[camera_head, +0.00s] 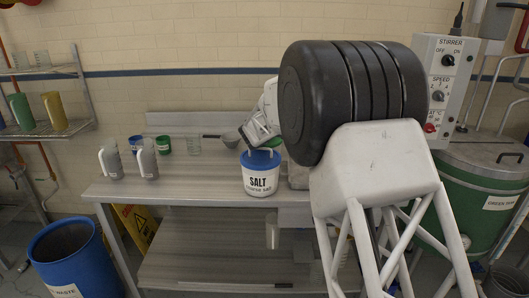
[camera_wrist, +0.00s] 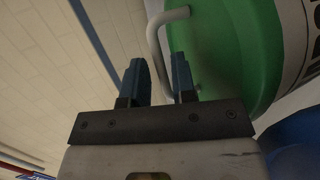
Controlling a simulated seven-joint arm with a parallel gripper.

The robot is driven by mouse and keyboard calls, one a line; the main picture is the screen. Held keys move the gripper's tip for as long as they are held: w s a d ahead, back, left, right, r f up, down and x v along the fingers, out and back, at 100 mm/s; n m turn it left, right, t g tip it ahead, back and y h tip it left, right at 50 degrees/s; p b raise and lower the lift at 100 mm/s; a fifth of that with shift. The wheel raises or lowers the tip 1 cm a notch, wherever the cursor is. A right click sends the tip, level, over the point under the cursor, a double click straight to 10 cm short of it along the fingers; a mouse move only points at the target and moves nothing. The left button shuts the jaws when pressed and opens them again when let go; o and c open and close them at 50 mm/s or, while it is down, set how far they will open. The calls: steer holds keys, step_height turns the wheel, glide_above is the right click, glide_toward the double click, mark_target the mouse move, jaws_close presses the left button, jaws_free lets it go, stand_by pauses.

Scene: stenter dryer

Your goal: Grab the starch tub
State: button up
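The starch tub shows close up in the wrist view as a green lid (camera_wrist: 235,50) with a pale wire handle (camera_wrist: 155,38) and part of a white lettered label. In the head view only a sliver of green lid (camera_head: 273,143) shows, the rest hidden by my arm and the salt tub. My gripper (camera_wrist: 158,65) is open at the lid's edge. Its two fingers stand apart, and the handle runs between them and passes behind the right finger. I cannot tell whether they touch it. In the head view my gripper (camera_head: 258,137) is just above and behind the salt tub.
The blue-lidded salt tub (camera_head: 260,180) stands close in front; its blue (camera_wrist: 297,155) shows lower right in the wrist view. Jugs (camera_head: 148,160), cups (camera_head: 164,145) and a scoop (camera_head: 230,138) are on the bench (camera_head: 200,187). A green drum (camera_head: 485,205) stands at right.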

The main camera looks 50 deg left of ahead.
steer(key=shift+w+a+f, duration=0.15)
steer(key=shift+w+a, duration=0.05)
steer(key=shift+w, duration=0.15)
stand_by(0.4)
jaws_close()
steer(key=shift+f, duration=0.2)
stand_by(1.0)
steer(key=shift+r, duration=0.15)
